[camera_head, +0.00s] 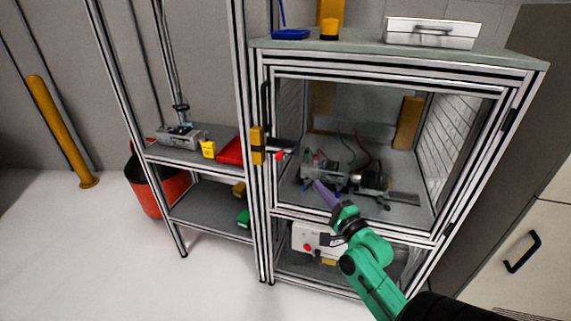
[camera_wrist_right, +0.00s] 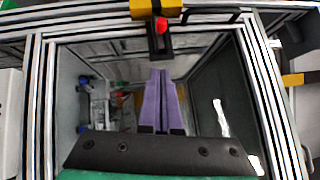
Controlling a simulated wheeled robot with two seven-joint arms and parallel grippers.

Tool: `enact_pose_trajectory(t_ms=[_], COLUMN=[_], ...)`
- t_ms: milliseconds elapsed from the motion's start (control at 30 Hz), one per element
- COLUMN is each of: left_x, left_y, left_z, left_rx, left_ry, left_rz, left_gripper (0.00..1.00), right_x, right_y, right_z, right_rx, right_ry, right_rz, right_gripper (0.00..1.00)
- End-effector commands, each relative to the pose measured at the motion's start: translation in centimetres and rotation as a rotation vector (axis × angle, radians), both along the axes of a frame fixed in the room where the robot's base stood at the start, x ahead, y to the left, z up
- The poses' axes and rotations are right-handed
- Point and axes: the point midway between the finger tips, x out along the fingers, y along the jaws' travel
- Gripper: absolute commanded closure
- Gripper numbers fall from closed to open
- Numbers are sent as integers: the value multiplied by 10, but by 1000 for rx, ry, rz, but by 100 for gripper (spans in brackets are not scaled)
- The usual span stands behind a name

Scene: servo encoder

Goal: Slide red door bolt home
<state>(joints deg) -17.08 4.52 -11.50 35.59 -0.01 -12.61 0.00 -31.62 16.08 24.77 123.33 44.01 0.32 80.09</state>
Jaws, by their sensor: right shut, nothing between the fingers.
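The red door bolt knob (camera_head: 280,156) sits at the left edge of the cabinet door, on a dark bolt body beside a yellow block (camera_head: 257,145). In the right wrist view the red knob (camera_wrist_right: 162,25) shows above the fingertips, under the yellow block (camera_wrist_right: 142,9). My right gripper (camera_head: 318,184) is shut and empty, its purple fingers in front of the door's window, right of and below the knob. In the right wrist view its fingers (camera_wrist_right: 160,72) point up towards the bolt, apart from it. My left gripper is out of view.
The framed cabinet door (camera_head: 360,84) looks shut, with equipment behind its window. A black handle (camera_head: 265,103) stands above the bolt. A shelf (camera_head: 205,158) at the left holds a red tray (camera_head: 230,151) and a yellow item. A silver case (camera_head: 430,32) rests on the cabinet top.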

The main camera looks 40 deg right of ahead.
Motion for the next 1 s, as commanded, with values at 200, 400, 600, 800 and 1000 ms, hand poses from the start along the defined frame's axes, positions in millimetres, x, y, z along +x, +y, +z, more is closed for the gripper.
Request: enact_pose_trajectory(t_ms=[200,400,600,800,1000], left_x=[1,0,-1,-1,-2], left_y=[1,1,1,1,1], left_z=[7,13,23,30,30], left_rx=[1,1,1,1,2], left_ry=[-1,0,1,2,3], left_rz=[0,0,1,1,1], left_gripper=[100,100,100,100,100], right_x=[24,66,107,127,130], right_y=[-4,-13,-13,2,4], right_z=[6,12,20,22,20], right_rx=[0,-1,2,-1,-3], right_ry=[-3,-3,0,1,3], right_rz=[0,-1,-1,0,0], right_gripper=[100,100,100,100,100])
